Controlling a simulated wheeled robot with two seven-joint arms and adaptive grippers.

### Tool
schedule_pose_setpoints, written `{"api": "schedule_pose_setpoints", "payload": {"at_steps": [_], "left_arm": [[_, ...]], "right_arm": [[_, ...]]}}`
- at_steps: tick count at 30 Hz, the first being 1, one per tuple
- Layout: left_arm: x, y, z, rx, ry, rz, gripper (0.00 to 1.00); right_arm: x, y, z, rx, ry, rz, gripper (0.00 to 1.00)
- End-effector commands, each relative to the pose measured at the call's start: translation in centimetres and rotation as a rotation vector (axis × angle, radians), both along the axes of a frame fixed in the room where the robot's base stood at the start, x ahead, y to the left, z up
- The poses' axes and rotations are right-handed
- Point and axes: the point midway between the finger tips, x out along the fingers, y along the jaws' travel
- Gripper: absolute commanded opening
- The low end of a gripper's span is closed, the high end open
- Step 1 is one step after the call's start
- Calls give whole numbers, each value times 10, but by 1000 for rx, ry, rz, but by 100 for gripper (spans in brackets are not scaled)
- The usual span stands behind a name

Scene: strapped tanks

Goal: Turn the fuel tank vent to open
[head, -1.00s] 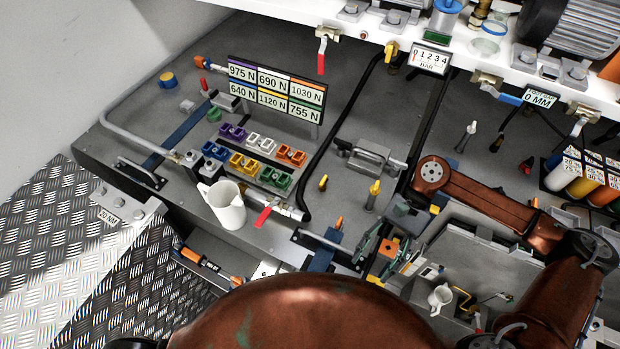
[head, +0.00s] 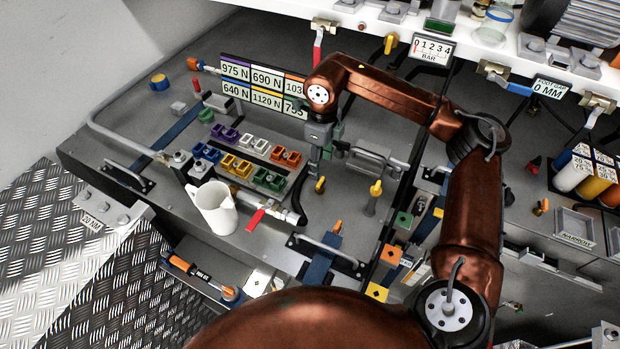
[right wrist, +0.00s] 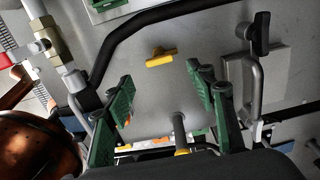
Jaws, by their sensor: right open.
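My right gripper (head: 316,168) is above the grey tank deck, pointing down. In the right wrist view its green fingers (right wrist: 163,80) are wide apart with nothing between the tips. A small yellow lever knob (head: 320,185) is on the grey surface just below the gripper. The knob also shows in the right wrist view (right wrist: 160,57), beyond the fingertips and apart from them. A yellow-topped post (head: 375,189) stands to the right. A red valve lever (head: 256,218) is on a pipe fitting to the left. No readable label shows which is the fuel tank vent. My left gripper is not seen.
A white jug (head: 213,208) and several coloured blocks (head: 236,165) are left of the gripper. A force sign board (head: 252,84) is behind. A grey bar handle (head: 378,160) is close on the right. A black hose (right wrist: 165,17) arches behind the yellow knob.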

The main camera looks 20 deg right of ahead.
Motion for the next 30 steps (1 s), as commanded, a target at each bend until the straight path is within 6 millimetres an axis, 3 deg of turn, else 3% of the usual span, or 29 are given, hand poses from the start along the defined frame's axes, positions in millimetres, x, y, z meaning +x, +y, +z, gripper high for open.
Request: {"api": "schedule_pose_setpoints", "payload": {"at_steps": [9, 15, 25, 30], "left_arm": [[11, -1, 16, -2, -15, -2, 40], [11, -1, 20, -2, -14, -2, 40], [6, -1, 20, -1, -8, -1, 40], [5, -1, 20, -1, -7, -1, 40]], "right_arm": [[-2, 1, -47, 1, 6, 4, 51], [-1, 2, -67, 2, 3, 5, 51], [0, 2, -72, 2, 3, 6, 51], [0, 2, -72, 2, 3, 6, 39]]}}
